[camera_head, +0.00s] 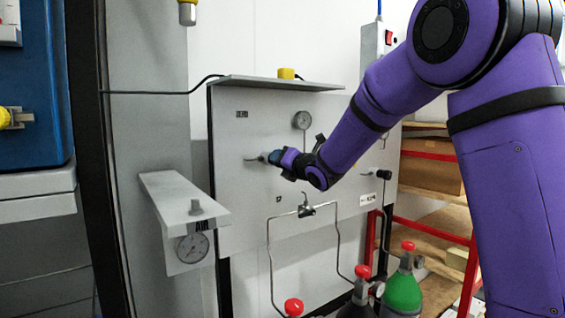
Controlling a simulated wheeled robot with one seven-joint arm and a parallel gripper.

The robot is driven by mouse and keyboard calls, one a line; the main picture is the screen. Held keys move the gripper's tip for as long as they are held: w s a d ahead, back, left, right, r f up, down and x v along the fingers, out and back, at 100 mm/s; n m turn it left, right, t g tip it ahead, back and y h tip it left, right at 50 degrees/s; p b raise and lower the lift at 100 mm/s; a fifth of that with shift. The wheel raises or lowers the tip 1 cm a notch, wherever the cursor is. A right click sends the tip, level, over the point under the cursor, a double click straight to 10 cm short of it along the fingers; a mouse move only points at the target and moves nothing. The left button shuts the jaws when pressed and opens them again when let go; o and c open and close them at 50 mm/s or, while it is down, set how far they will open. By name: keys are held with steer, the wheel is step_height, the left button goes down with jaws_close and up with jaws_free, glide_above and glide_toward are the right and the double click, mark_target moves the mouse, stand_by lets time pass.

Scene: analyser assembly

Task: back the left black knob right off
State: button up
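A pale stem (256,158) sticks out of the left part of the grey panel (235,205). The left black knob is at the stem's end, largely hidden by my gripper (277,158). A dark rounded piece shows there, and I cannot tell whether it is the knob or a fingertip. My gripper reaches in from the right, with its fingers at the stem's end. Whether they are shut on the knob is too small to tell. A second black knob (384,174) is on the panel to the right, apart from my gripper.
A round gauge (303,120) sits above my gripper. Bent metal tubing (307,209) runs below it. A grey bracket with an air gauge (193,247) juts out at the left. Gas cylinders, one green (401,295), stand below. A red-framed shelf (432,156) is at the right.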

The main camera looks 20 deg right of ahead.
steer(key=shift+f+n, duration=0.15)
steer(key=shift+n, duration=0.25)
steer(key=o, duration=0.9)
steer(key=shift+s, duration=0.15)
steer(key=v, duration=1)
steer(key=shift+s+d, duration=0.15)
steer(key=shift+s, duration=0.1)
